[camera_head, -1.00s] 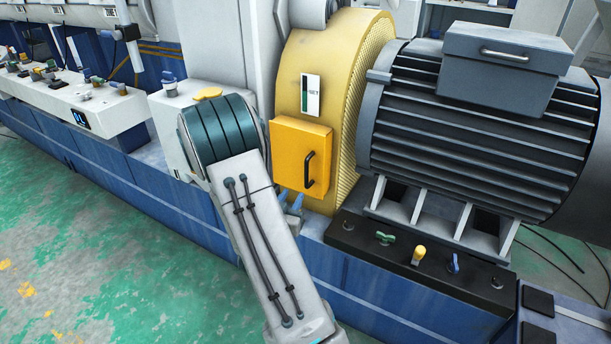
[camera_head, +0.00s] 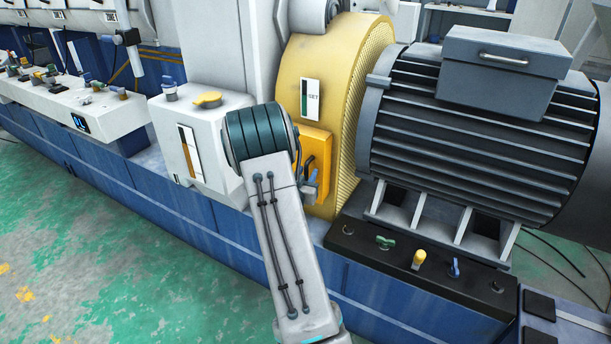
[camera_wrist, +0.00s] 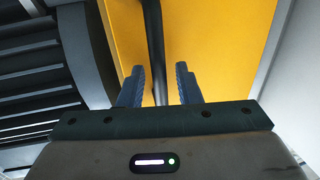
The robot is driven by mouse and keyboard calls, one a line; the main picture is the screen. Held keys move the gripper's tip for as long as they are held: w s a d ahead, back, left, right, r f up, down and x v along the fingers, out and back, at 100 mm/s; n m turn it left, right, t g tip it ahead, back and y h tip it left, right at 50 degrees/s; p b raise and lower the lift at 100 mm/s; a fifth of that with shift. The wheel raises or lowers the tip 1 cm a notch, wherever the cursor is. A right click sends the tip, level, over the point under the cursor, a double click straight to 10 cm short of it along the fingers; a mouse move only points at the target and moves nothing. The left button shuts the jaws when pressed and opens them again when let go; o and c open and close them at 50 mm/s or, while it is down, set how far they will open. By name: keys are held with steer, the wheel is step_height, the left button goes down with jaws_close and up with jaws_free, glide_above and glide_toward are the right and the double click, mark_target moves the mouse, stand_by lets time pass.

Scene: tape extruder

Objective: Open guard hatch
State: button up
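The orange guard hatch (camera_head: 316,143) is on the yellow guard housing (camera_head: 345,75) and appears shut. My arm hides its left and lower parts in the head view. The hatch also fills the middle of the wrist view (camera_wrist: 215,40). Its black bar handle (camera_wrist: 154,45) runs between the two blue fingers of my gripper (camera_wrist: 160,82), with a gap on each side. My gripper is open around the handle and is not closed on it. In the head view my gripper (camera_head: 311,172) is at the hatch front, partly hidden behind my wrist.
A large ribbed grey motor (camera_head: 470,140) stands close to the right of the housing. A dark ledge with several coloured knobs (camera_head: 420,258) lies below it. A white box with a yellow knob (camera_head: 207,100) stands left of my arm. The green floor (camera_head: 110,260) is free.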

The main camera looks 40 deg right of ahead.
jaws_close()
steer(key=shift+a, duration=0.2)
